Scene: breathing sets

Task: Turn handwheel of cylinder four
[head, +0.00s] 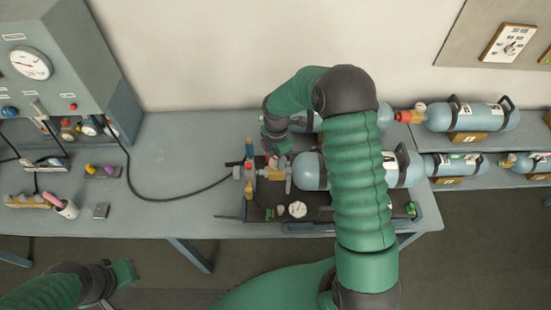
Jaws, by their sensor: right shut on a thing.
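A pale blue cylinder (312,171) lies on its side in a dark tray (262,214) on the bench, and my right arm covers its middle. Its brass valve (272,173) points left. My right gripper (276,148) is at the valve's far side and is shut on what appears to be the handwheel, which the fingers mostly hide. A second cylinder (301,122) lies behind, largely covered by my arm. No number four is readable on either. My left gripper (106,304) is low at the bottom left edge, away from the bench and partly cut off, its jaws unclear.
A grey gauge panel (45,50) stands at the left, with a black hose (150,198) running to the valve area. A round gauge (297,209) lies in the tray. More cylinders (468,116) rest on shelves at the right.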

